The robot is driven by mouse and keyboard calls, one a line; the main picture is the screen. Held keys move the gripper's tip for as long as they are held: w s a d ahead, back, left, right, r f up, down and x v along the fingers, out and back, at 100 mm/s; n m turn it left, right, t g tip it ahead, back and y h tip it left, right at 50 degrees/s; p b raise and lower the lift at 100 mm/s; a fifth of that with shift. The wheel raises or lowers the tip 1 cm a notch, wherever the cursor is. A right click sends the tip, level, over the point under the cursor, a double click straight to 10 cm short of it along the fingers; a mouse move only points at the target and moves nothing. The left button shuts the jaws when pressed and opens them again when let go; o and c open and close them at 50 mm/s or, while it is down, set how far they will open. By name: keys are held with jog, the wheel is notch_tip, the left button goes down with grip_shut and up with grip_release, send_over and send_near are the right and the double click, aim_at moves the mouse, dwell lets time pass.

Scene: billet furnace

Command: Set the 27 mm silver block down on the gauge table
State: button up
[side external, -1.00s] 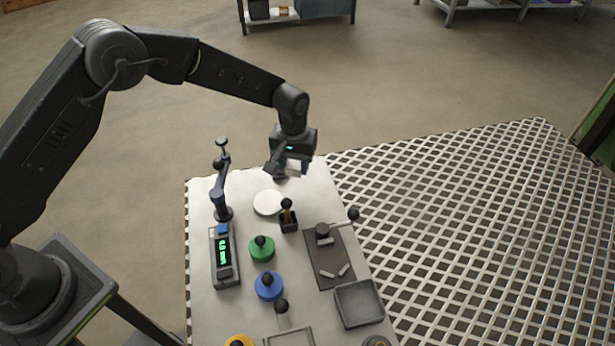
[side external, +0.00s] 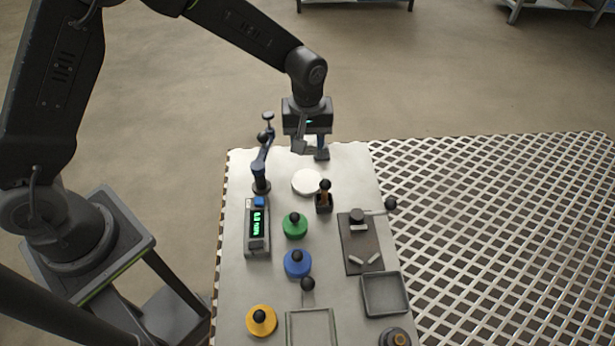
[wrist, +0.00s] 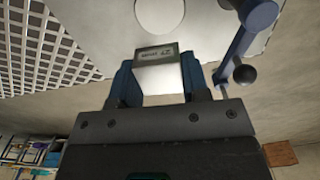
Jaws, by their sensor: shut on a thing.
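My gripper (side external: 311,150) is shut on the silver block (wrist: 158,74), which sits between the two blue fingers in the wrist view. Dark lettering shows on the block's end face, seen at an angle. In the side view the block is mostly hidden by the fingers. A white round disc (side external: 307,182), which looks like the gauge table, lies on the bench just in front of my gripper. It also shows in the wrist view (wrist: 160,14), beyond the block and apart from it. My gripper is over the bench's far end; its exact height is hard to tell.
A blue jointed gauge stand (side external: 261,168) rises left of the disc, with a digital readout box (side external: 257,228) in front. A dark holder (side external: 324,203) stands close to the disc. Green (side external: 295,226), blue and yellow knobbed pieces and a grey tray (side external: 384,294) are nearer.

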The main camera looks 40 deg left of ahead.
aim_at(307, 181)
jog(key=shift+s+d+f, duration=0.2)
jog(key=shift+s+f, duration=0.05)
jog(key=shift+f, duration=0.05)
notch_tip(307, 181, down, 9)
jog(key=shift+f, duration=0.15)
jog(key=shift+f, duration=0.15)
jog(key=o, duration=1.1)
